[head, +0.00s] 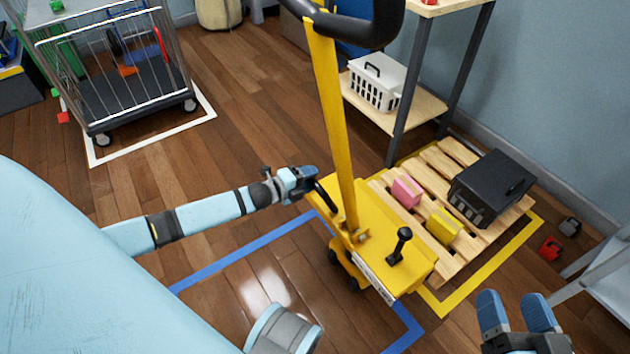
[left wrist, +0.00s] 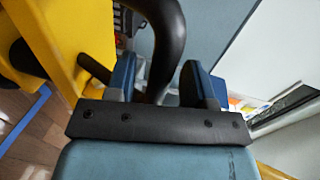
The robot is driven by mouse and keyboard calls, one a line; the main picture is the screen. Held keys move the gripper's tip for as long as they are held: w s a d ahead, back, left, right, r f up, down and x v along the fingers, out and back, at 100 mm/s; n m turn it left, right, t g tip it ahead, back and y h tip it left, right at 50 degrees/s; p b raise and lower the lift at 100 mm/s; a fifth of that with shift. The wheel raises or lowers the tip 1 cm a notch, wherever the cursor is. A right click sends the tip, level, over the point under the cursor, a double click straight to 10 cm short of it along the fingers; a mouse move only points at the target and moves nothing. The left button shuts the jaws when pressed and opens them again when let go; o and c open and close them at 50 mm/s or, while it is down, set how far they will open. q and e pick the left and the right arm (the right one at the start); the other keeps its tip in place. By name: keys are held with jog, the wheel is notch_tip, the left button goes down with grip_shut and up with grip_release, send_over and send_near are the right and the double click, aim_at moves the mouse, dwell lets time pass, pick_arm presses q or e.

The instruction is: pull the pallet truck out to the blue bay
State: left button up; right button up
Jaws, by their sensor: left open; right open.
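The yellow pallet truck (head: 395,235) stands on the wooden floor, its tall yellow tiller (head: 333,120) topped by a black loop handle (head: 350,28). A wooden pallet (head: 480,235) sits at its far side, inside a yellow floor outline (head: 490,262). The blue bay outline (head: 235,252) lies on the near side, partly hidden by the truck and my arm. My left gripper (head: 308,181) is open beside the truck, at a black curved bar (head: 325,195). In the left wrist view this bar (left wrist: 165,40) runs between the open fingers; contact is unclear. My right gripper (head: 518,308) is open and empty.
A black box (head: 492,187), a pink block (head: 406,191) and a yellow block (head: 443,226) are on the pallet. A shelf with a white basket (head: 377,82) stands behind. A wire cage cart (head: 125,90) is at the upper left. Small weights (head: 551,248) lie at right.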

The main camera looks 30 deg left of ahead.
pick_arm(q)
jog(key=shift+x, duration=1.1)
grip_shut()
jog(key=shift+s, duration=0.1)
